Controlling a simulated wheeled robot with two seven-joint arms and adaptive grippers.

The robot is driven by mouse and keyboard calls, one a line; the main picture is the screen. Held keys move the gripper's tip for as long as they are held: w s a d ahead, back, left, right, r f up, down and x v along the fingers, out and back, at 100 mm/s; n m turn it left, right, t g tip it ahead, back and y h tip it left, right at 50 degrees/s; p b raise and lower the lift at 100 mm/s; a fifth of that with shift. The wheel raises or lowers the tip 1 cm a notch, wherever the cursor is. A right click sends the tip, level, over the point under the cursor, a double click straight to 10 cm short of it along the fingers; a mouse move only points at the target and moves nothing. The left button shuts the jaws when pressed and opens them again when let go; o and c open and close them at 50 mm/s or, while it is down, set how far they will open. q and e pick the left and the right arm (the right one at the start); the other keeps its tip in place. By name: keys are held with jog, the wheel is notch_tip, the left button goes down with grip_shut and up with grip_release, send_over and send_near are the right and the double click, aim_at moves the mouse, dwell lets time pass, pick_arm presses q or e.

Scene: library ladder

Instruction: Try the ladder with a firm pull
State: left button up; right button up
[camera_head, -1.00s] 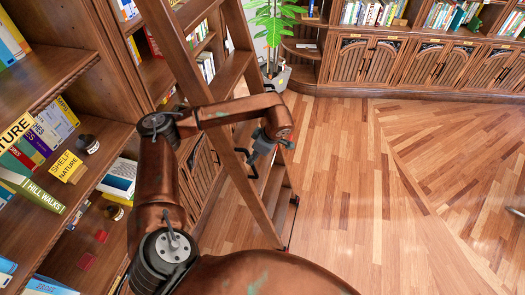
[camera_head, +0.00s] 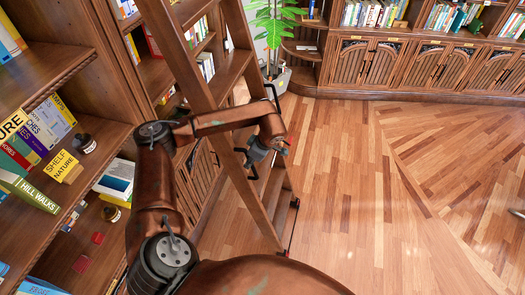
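The wooden library ladder (camera_head: 205,100) leans against the bookcase, its foot on the floor at the centre. A dark bent handle (camera_head: 254,176) sits on its near rail. Another dark handle (camera_head: 274,95) shows higher up, on the far side. My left gripper (camera_head: 250,162) is beside the near handle, on the right of the near rail. Its fingers are small and dark and overlap the handle in the picture, so I cannot tell whether they are open or shut, or touching it. My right gripper is not in view.
Bookshelves with books and a yellow shelf sign (camera_head: 62,166) stand close on the left. A potted plant (camera_head: 275,30) and low cabinets (camera_head: 430,65) line the back.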

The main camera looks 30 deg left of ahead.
pick_arm(q)
grip_shut()
jog(key=shift+w+r, duration=0.25)
dwell(1.1)
jog(key=shift+s+f, duration=0.1)
jog(key=shift+s, duration=0.05)
dwell(0.7)
jog(key=shift+b, duration=0.4)
jog(key=o, duration=0.5)
grip_release()
jog(key=shift+s+f, duration=0.1)
jog(key=shift+s, duration=0.05)
